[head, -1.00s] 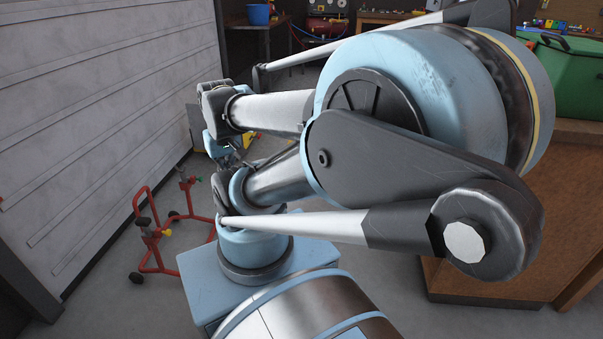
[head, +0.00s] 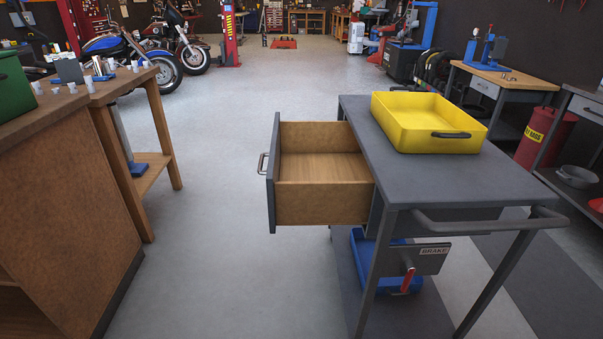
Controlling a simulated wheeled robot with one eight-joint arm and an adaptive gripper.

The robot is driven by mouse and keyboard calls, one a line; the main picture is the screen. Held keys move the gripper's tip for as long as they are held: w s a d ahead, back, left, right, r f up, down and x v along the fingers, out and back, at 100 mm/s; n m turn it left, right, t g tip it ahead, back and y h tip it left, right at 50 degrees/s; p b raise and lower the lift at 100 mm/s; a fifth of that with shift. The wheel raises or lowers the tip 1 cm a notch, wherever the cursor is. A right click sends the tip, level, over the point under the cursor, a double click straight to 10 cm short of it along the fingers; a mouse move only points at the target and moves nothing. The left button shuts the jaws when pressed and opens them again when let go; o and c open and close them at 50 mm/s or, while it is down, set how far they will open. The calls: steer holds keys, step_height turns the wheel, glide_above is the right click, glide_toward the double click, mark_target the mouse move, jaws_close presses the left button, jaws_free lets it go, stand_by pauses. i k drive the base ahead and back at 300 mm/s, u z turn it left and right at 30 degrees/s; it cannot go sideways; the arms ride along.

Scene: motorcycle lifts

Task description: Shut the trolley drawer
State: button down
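The grey trolley (head: 400,182) stands right of centre in the head view. Its wooden drawer (head: 322,204) is pulled well out of the left side and looks empty. The drawer's dark front panel (head: 273,172) faces left and carries a metal handle (head: 263,164). A yellow tray (head: 428,122) sits on the trolley top. My gripper is not in view, and no part of my arm shows now.
A wooden cabinet (head: 70,200) and a workbench (head: 163,135) stand at the left. Free floor (head: 215,225) lies between them and the drawer. The trolley has a push bar (head: 490,222), a brake plate (head: 418,260) with a red lever, and a blue tray (head: 365,262) below.

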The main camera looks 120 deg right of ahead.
mark_target(318, 172)
steer(key=z, duration=4.4)
